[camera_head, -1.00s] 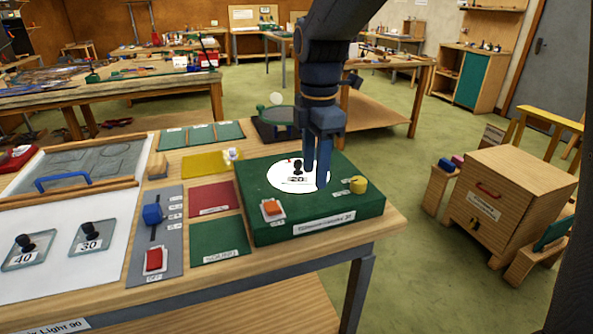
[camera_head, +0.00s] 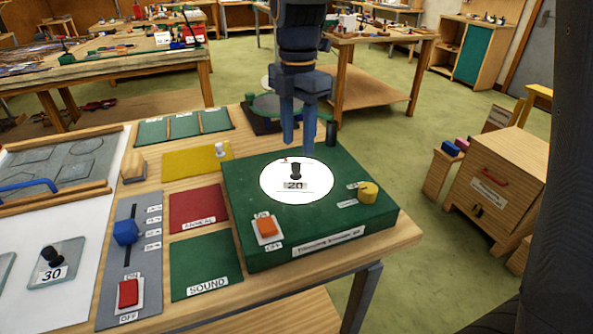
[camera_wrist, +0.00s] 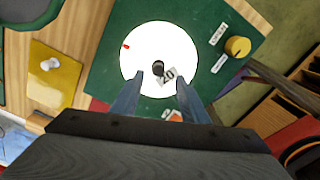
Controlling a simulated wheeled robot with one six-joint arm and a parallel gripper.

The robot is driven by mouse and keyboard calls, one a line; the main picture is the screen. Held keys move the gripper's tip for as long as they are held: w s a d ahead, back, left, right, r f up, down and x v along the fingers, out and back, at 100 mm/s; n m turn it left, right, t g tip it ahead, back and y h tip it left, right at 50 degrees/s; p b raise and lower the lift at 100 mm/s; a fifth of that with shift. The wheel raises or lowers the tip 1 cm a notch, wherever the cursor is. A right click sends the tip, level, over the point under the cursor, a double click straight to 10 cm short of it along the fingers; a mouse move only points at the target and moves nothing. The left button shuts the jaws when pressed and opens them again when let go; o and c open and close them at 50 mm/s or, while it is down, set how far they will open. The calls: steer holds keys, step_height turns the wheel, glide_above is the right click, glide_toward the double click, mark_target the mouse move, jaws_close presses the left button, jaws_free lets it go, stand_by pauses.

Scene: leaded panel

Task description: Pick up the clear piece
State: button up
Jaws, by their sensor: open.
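The clear piece shows as a black knob (camera_head: 296,171) with a "20" label on the bright white disc (camera_head: 275,190) of the green box (camera_head: 350,219); its clear outline is lost against the glow. In the wrist view the knob (camera_wrist: 158,67) and label lie just beyond and between my fingertips. My gripper (camera_head: 297,150) is open and empty, pointing down above the disc; the wrist view shows both fingers (camera_wrist: 153,82) apart. A small red mark is on the disc's edge.
The green box carries an orange switch (camera_head: 267,227) and a yellow knob (camera_head: 368,192). Left are a white knob (camera_head: 221,149) on a yellow panel, a slider panel with a blue handle (camera_head: 126,232), and a piece labelled 30 (camera_head: 57,262) on a white surface.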

mark_target(295, 164)
steer(key=f, duration=0.2)
steer(key=f+p, duration=0.1)
steer(key=f, duration=0.1)
steer(key=f+p, duration=0.1)
steer(key=f, duration=0.1)
steer(key=shift+a, duration=0.3)
steer(key=shift+c, duration=0.5)
steer(key=shift+r, duration=0.1)
steer(key=c, duration=0.9)
